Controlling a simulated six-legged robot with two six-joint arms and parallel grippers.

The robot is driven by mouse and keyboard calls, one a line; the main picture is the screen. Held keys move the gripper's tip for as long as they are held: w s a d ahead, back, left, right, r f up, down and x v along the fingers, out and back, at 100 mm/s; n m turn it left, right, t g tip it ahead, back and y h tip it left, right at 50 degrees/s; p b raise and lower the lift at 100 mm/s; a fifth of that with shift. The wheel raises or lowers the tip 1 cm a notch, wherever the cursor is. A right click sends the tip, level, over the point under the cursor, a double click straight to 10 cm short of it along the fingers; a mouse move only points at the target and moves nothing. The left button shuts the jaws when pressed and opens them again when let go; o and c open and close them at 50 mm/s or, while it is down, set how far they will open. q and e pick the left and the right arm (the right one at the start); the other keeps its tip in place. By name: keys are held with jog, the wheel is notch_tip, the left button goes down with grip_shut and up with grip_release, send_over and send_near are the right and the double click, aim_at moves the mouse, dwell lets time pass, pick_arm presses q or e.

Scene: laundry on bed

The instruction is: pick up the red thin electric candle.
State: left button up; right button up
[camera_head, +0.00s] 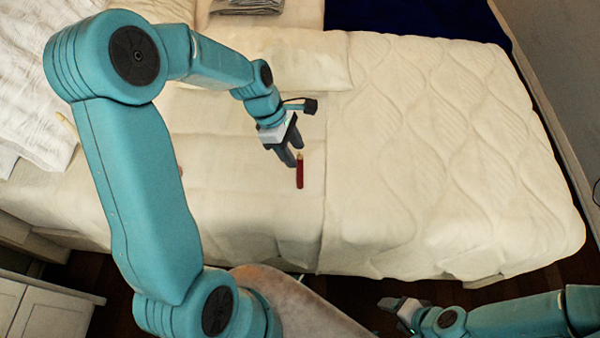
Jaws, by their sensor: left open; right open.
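The red thin electric candle (300,172) is on the cream bed (430,150), near the middle of the view, its long side running up and down the picture. My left gripper (295,157) is open just above and left of the candle's upper end. I cannot tell whether a finger touches it. Nothing shows between the fingers. My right gripper (392,304) is low in the view, off the bed's front edge, over the dark floor and far from the candle. It is open, though its fingers are small and partly unclear.
A dark blue cloth (420,18) and a folded grey item (247,5) lie at the back. A white rumpled cloth (35,90) is at the left. A white cabinet (40,310) stands at the lower left. The quilted right side of the bed is clear.

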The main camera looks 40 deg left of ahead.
aim_at(300, 173)
pick_arm(q)
jog(key=x, duration=0.5)
jog(key=shift+w+d+f, duration=0.15)
jog(key=shift+w+f, duration=0.15)
jog(key=shift+f, duration=0.05)
jog(key=shift+r, duration=0.1)
jog(key=c, duration=0.4)
grip_shut()
